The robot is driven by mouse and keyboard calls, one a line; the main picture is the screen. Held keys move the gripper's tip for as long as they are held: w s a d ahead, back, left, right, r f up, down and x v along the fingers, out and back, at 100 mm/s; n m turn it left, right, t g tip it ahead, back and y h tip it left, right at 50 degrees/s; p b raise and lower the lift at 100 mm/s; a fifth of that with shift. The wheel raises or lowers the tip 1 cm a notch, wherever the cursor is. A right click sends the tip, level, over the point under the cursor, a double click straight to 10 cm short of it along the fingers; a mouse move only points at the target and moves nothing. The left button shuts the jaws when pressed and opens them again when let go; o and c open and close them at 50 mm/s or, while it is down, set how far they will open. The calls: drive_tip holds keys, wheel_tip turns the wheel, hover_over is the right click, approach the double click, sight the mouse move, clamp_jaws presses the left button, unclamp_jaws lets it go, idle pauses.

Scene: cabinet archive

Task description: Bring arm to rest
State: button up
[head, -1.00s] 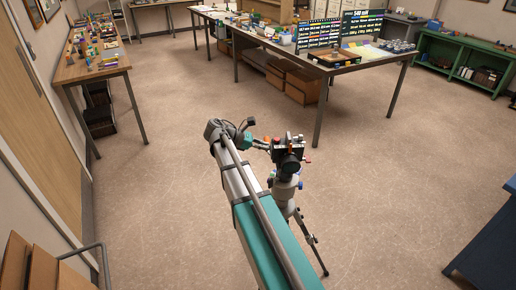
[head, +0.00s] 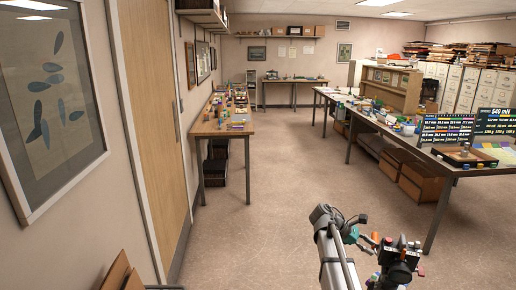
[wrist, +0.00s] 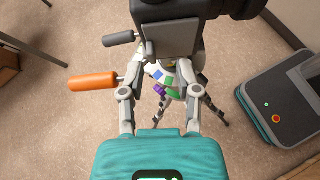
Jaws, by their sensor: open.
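My gripper (wrist: 170,78) is open in the wrist view, its two grey fingers spread in front of the teal palm. A tripod (wrist: 205,105) with several coloured parts shows beyond and between the fingers. A black boxy head (wrist: 170,40), an orange handle (wrist: 92,82) and a grey handle (wrist: 118,39) show around the fingers; I cannot tell whether the fingers touch them. In the head view the arm reaches up from the bottom edge, its wrist end beside the black tripod head (head: 398,262). The gripper's fingertips are too small there to make out.
A long wooden workbench (head: 235,128) with small items stands along the left wall. A larger table (head: 470,168) with dark display boards is at right, cardboard boxes (head: 420,182) under it. The floor (head: 280,190) between them is clear. A framed picture (head: 50,100) hangs near left.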

drive_tip(key=s+a+f+m+t+y, duration=0.1)
drive_tip(key=s+a+f+m+y, duration=0.2)
drive_tip(key=a, duration=0.4)
drive_tip(key=s+a+f+m+t+y, duration=0.1)
drive_tip(key=s+a+f+m+y, duration=0.2)
drive_tip(key=s+a+m+y, duration=0.1)
drive_tip(key=s+a+f+m+t+y, duration=0.2)
drive_tip(key=s+a, duration=0.4)
drive_tip(key=a, duration=0.5)
drive_tip(key=f+m+y, duration=0.1)
drive_tip(key=m+y, duration=0.1)
drive_tip(key=shift+s+f+m+y, duration=0.3)
drive_tip(key=shift+s+f+m, duration=0.05)
drive_tip(key=shift+m, duration=0.05)
drive_tip(key=shift+d, duration=0.15)
